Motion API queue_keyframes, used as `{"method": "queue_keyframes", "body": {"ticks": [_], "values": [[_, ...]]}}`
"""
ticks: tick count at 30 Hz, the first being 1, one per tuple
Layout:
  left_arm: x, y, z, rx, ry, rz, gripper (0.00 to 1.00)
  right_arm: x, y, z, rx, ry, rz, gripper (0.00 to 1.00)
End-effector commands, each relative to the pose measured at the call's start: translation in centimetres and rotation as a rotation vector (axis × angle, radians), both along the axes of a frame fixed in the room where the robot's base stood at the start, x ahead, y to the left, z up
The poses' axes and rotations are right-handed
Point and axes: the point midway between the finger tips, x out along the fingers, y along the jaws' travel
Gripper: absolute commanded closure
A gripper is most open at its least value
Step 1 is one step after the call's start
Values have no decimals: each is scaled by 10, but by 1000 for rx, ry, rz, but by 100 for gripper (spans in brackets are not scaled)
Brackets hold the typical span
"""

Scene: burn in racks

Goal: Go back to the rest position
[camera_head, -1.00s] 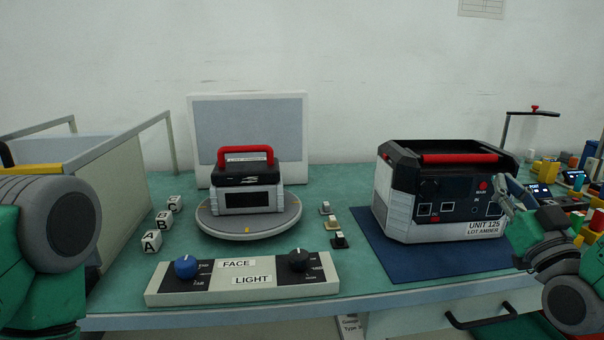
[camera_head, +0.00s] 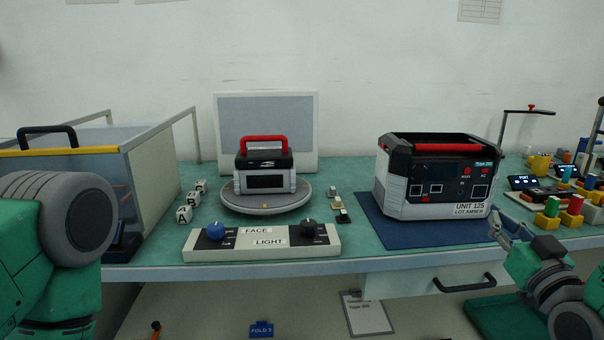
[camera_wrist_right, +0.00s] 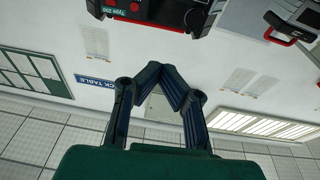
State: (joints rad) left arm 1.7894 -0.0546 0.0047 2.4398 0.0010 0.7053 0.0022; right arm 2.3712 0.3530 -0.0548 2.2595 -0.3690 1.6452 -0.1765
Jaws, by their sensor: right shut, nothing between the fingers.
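My right gripper (camera_head: 503,230) is at the right of the head view, in front of the table's front edge and just right of the large unit's blue mat (camera_head: 385,232). In the right wrist view its two fingers (camera_wrist_right: 163,75) meet at the tips with nothing between them. The large black and white unit (camera_head: 436,178), labelled UNIT 125 LOT AMBER, stands upright on the mat, apart from the gripper. Its edge also shows at the top of the right wrist view (camera_wrist_right: 155,12). My left arm shows at the left edge of the head view; its gripper is out of view.
A small red-handled unit (camera_head: 265,168) sits on a round turntable (camera_head: 290,203). A control panel (camera_head: 262,243) with two knobs lies in front. Lettered cubes (camera_head: 184,214) and a bin (camera_head: 150,170) are at left. Coloured parts (camera_head: 570,208) crowd the right. A drawer handle (camera_head: 464,284) juts below the table.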

Motion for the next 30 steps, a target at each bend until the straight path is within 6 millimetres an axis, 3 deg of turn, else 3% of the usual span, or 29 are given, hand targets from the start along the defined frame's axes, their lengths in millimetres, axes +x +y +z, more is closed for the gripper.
{"method": "queue_keyframes", "body": {"ticks": [8, 13, 17, 18, 21, 24, 27, 30], "values": [[-1, 0, 10, 0, 1, 0, 60, -18, 26, -88, -10, 319, 34, 100], [0, 0, 19, 0, 1, 0, 60, -59, 46, -171, -22, 632, 53, 100], [0, 0, 28, 0, 1, 0, 60, -125, 61, -244, -36, 953, 58, 100], [0, 0, 30, 0, 1, 0, 60, -149, 65, -263, -42, 1052, 57, 100], [0, 0, 36, 0, 1, 0, 60, -211, 71, -301, -54, 1285, 47, 100], [0, 0, 40, 0, 1, 0, 60, -268, 74, -323, -68, 1478, 32, 100], [0, 0, 43, 0, 1, 0, 60, -311, 75, -333, -81, 1617, 17, 100], [0, 0, 44, 0, 1, 0, 60, -336, 75, -338, -88, 1697, 4, 100]]}}
